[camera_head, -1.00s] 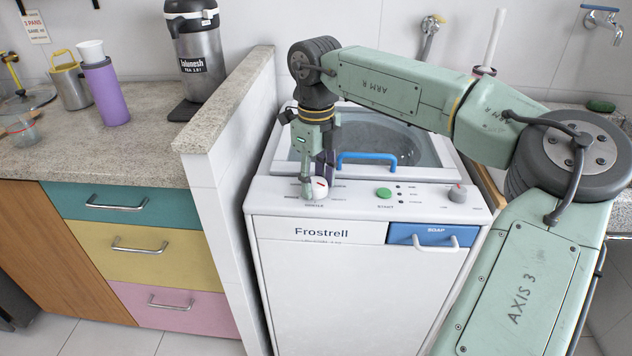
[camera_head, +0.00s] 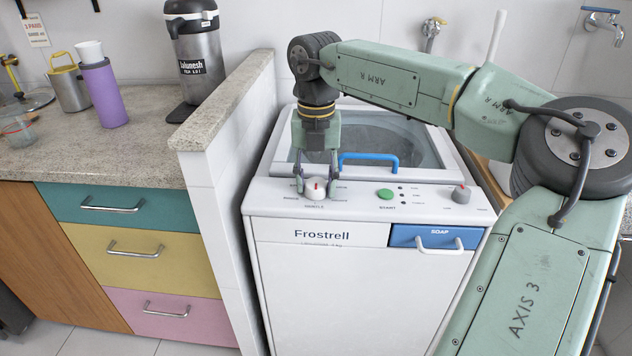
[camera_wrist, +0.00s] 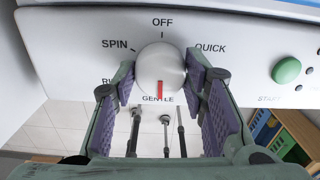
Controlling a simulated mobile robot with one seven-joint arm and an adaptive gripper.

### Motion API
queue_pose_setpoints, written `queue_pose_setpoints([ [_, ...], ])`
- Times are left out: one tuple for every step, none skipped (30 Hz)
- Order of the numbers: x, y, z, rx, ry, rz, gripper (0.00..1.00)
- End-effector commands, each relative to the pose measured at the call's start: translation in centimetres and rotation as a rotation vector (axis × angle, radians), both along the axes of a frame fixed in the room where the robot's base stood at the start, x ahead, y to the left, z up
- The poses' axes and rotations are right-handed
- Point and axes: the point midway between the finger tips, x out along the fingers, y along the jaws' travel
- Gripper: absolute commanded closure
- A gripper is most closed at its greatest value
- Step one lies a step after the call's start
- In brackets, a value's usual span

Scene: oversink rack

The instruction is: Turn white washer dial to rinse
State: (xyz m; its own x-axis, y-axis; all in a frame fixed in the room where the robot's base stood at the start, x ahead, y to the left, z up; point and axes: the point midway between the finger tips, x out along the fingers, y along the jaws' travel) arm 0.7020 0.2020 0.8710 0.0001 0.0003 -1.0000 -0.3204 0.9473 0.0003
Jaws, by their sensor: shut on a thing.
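The white washer (camera_head: 318,270) stands in the middle of the head view. Its round white dial (camera_head: 314,194) sits at the left of the top panel. In the wrist view, the dial (camera_wrist: 160,68) has a red mark at its lower side, pointing at GENTLE. OFF is above it, SPIN upper left, QUICK upper right; the rinse label at lower left is partly hidden by a finger. My gripper (camera_head: 317,184) is over the dial with a finger on each side. The purple pads of my gripper (camera_wrist: 165,80) are shut on the dial.
A green start button (camera_head: 385,194) and a grey knob (camera_head: 459,194) lie to the right on the panel. A blue lid handle (camera_head: 375,158) rises behind the dial. A tiled partition wall (camera_head: 222,200) with a stone top stands close on the left.

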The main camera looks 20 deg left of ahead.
Motion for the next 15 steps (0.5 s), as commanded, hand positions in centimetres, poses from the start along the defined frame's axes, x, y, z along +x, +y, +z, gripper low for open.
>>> queue_pose_setpoints([
  [0.14,-0.01,-0.01,0.002,-0.005,-0.045,0.88],
  [0.14,-0.01,0.00,0.002,-0.005,-0.073,0.88],
  [0.14,-0.02,0.02,0.001,-0.005,-0.111,0.88],
  [0.14,-0.02,0.03,0.001,-0.006,-0.139,0.88],
  [0.15,-0.02,0.03,0.001,-0.006,-0.168,0.88],
  [0.14,-0.02,0.03,0.001,-0.005,-0.206,0.88],
  [0.13,-0.02,0.03,0.001,-0.005,-0.234,0.88],
  [0.13,-0.02,0.03,0.002,-0.005,-0.263,0.88],
  [0.12,-0.02,0.02,0.001,-0.004,-0.301,0.88],
  [0.11,-0.02,0.02,0.001,-0.004,-0.329,0.88],
  [0.11,-0.02,0.02,0.001,-0.003,-0.358,0.88],
  [0.10,-0.03,0.03,0.001,-0.003,-0.396,0.88],
  [0.11,-0.04,0.03,0.001,-0.003,-0.424,0.88],
  [0.11,-0.04,0.04,0.001,-0.003,-0.453,0.88],
  [0.10,-0.04,0.04,0.001,-0.003,-0.491,0.88],
])
